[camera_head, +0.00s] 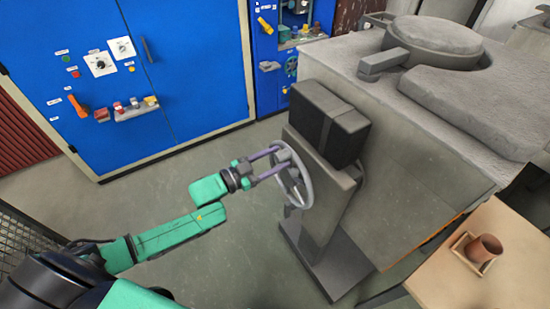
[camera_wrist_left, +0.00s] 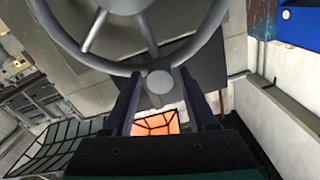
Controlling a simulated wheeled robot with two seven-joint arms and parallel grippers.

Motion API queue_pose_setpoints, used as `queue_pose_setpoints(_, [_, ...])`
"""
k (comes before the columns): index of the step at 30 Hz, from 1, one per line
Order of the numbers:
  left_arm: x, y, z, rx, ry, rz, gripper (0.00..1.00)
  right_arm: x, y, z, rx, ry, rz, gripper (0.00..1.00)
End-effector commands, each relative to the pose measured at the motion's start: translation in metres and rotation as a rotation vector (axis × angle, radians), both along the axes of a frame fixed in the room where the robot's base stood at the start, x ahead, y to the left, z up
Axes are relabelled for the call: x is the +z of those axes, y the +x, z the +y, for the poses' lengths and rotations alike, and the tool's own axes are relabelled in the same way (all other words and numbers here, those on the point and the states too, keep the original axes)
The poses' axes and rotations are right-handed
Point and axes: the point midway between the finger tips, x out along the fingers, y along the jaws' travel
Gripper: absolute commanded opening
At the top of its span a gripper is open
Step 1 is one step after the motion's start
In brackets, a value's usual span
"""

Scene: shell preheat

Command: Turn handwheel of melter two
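The grey handwheel (camera_head: 306,188) is mounted on the side of a grey pedestal (camera_head: 323,205) beside the large melter (camera_head: 415,135). No melter number is readable. In the left wrist view the wheel's rim and spokes (camera_wrist_left: 99,31) fill the top, and a round knob (camera_wrist_left: 160,82) shows on its rim. My left gripper (camera_head: 280,159) reaches the wheel from the left. In the wrist view its two fingers (camera_wrist_left: 160,78) stand apart on either side of the knob, with gaps visible. Whether a finger touches the rim cannot be told. My right gripper is not visible.
A blue control cabinet (camera_head: 165,65) with switches stands at the back left. A dark box (camera_head: 328,120) sits on top of the pedestal. A wooden table (camera_head: 480,265) with a brown cup (camera_head: 484,249) is at lower right. Grey floor (camera_head: 228,262) is clear left of the pedestal.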

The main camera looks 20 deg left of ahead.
Motion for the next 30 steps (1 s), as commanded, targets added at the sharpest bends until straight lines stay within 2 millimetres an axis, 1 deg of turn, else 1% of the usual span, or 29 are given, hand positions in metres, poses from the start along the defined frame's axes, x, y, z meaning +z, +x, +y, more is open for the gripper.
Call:
queue_pose_setpoints(1, [0.0000,-0.0001,0.0002,0.000,0.000,0.000,0.34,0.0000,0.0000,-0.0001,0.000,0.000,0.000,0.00])
queue_pose_setpoints(2, [0.0000,-0.0001,0.0002,0.000,0.000,0.000,0.23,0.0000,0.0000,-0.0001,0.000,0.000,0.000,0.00])
queue_pose_setpoints(3, [0.0001,-0.0001,0.0002,0.000,0.000,0.000,0.07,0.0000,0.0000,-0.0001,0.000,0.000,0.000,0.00])
queue_pose_setpoints(4, [0.0001,-0.0002,0.0002,0.000,0.000,0.000,0.00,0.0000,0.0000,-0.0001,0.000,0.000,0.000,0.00])
queue_pose_setpoints(30, [0.0004,-0.0002,0.0004,0.000,0.000,-0.001,0.00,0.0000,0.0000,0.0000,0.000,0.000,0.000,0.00])
